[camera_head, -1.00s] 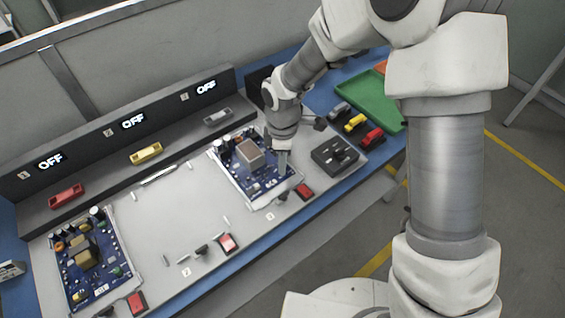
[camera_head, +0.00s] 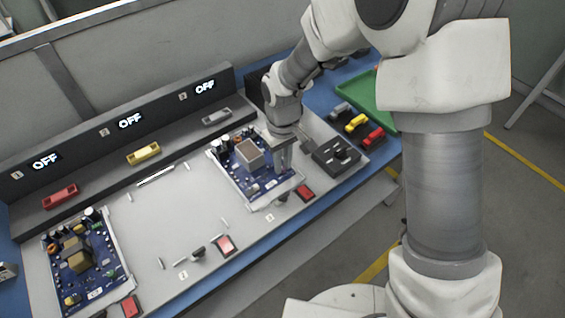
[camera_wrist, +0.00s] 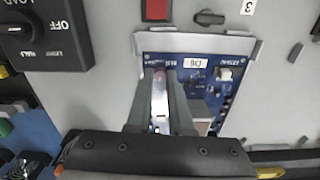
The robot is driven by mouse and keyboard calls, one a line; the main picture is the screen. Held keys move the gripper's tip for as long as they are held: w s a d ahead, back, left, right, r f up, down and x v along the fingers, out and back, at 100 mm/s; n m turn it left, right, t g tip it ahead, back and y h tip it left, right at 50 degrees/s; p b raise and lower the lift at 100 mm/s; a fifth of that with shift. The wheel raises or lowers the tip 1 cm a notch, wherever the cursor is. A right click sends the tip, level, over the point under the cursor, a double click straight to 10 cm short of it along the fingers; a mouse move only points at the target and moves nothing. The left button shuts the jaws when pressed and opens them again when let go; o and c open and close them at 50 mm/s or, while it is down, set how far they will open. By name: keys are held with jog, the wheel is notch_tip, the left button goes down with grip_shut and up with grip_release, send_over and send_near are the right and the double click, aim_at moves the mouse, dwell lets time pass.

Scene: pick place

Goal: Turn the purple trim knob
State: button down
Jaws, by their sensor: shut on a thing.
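My gripper (camera_head: 282,170) points down at the right edge of the blue circuit board (camera_head: 232,171) at station 3. In the wrist view its two grey fingers (camera_wrist: 158,75) reach down over the same board (camera_wrist: 226,108). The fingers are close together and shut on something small. A thin pale, slightly pinkish strip shows between them. The purple trim knob is not clearly visible; the fingers hide the spot they hold, so its angle cannot be told.
A tan block (camera_head: 249,154) stands on the board beside the fingers. A black rotary load switch (camera_head: 336,156) is to the right, and a red switch (camera_head: 304,193) is in front. Displays (camera_head: 130,121) read OFF.

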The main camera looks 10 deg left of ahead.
aim_at(283, 168)
jog(key=m, duration=0.4)
jog(key=shift+m, duration=1.9)
jog(key=c, duration=0.8)
grip_release()
notch_tip(283, 168, up, 18)
jog(key=p, duration=0.3)
jog(key=shift+f, duration=0.25)
